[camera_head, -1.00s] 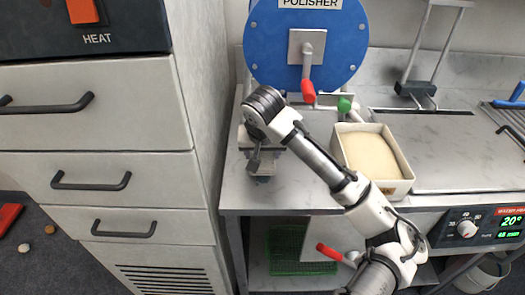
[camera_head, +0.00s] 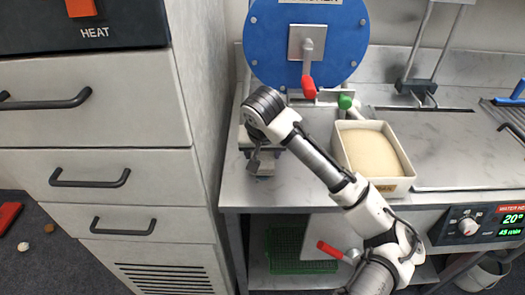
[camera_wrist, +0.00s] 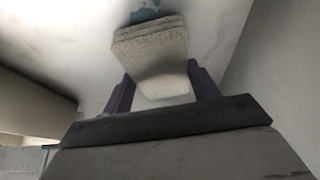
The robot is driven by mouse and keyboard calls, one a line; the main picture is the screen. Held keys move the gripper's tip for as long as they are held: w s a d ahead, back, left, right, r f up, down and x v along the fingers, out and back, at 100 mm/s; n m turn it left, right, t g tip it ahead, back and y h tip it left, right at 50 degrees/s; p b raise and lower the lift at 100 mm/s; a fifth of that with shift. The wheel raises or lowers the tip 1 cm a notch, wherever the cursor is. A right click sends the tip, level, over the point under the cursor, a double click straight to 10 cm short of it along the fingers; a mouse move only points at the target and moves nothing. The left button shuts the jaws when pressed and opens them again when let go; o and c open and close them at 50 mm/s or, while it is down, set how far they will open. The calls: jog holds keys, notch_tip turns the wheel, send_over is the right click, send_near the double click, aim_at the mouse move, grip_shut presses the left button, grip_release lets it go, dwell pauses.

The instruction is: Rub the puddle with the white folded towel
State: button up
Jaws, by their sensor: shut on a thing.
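My gripper (camera_wrist: 163,86) is shut on the white folded towel (camera_wrist: 150,45), which sticks out beyond the two dark fingers in the wrist view. A small part of the blue puddle (camera_wrist: 146,14) shows on the pale surface just past the towel's far edge; the rest may be hidden by the towel. I cannot tell whether the towel touches the surface. In the head view my gripper (camera_head: 256,160) points down over the left end of the metal counter (camera_head: 232,192), below the blue polisher. The puddle cannot be made out there.
The blue polisher (camera_head: 270,45) with a red-tipped handle stands behind. A cream bin (camera_head: 343,148) of pale material sits right of my arm. A grey drawer cabinet (camera_head: 110,180) rises close on the left. A red-handled lever (camera_head: 328,249) hangs below the counter.

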aim_at(262, 165)
jog(key=shift+f, duration=0.45)
jog(key=shift+s, duration=0.15)
jog(key=shift+s, duration=2.85)
jog(key=shift+s+f+p, duration=0.1)
jog(key=shift+s+p, duration=0.4)
jog(key=shift+s, duration=0.2)
jog(key=shift+w, duration=0.1)
jog(key=shift+w+p, duration=0.45)
jog(key=shift+w, duration=3.1)
jog(key=shift+p, duration=0.35)
